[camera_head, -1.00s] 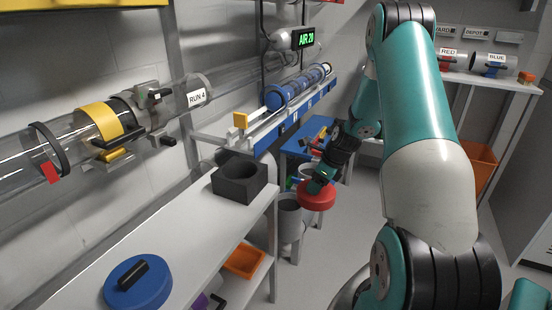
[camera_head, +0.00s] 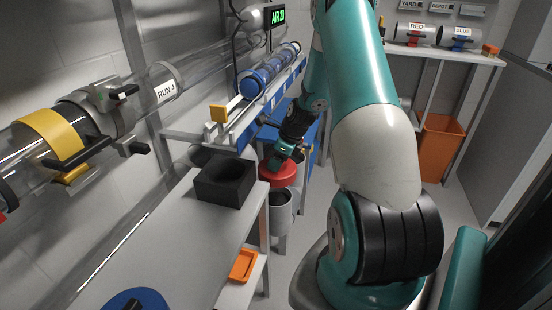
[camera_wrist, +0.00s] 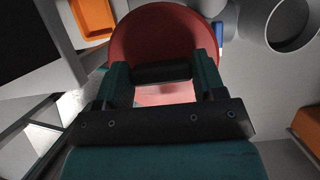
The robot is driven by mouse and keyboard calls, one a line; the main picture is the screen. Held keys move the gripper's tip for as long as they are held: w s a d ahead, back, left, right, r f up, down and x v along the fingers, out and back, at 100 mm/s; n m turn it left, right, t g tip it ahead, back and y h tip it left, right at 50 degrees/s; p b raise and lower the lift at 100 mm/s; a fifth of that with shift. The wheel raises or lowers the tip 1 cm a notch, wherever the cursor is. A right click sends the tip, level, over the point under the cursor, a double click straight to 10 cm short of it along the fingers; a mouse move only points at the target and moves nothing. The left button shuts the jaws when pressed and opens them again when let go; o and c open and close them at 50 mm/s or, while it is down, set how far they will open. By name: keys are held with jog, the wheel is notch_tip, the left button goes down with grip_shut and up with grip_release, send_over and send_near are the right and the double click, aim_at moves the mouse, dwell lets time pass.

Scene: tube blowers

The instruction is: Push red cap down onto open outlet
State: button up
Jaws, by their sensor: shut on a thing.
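The red cap (camera_head: 278,174) is held low beyond the far end of the white bench. My gripper (camera_head: 284,153) is above it, shut on the dark bar handle (camera_wrist: 162,73) on its top. The red disc (camera_wrist: 163,28) fills the top middle of the wrist view. A grey open-topped cylinder (camera_head: 281,210) stands just below and in front of the cap in the head view. A round grey opening (camera_wrist: 293,24) shows at the upper right of the wrist view, apart from the cap. I cannot tell whether the cap touches an outlet; its underside is hidden.
A black block with a round hole (camera_head: 228,186) sits on the white bench (camera_head: 185,240). A blue cap (camera_head: 138,299) lies nearer on it. An orange tray (camera_head: 243,266) is on the lower shelf. An orange bin (camera_head: 441,148) stands right. Floor between is free.

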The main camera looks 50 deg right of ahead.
aim_at(272, 195)
jog(key=shift+r, duration=0.15)
jog(key=shift+w+f+b, duration=0.1)
jog(key=shift+f+b, duration=1.85)
jog(key=shift+f, duration=4)
jog(key=shift+f, duration=0.2)
jog(key=o, duration=1.1)
jog(key=p+v, duration=0.4)
jog(key=v, duration=1.3)
jog(key=shift+r, duration=0.2)
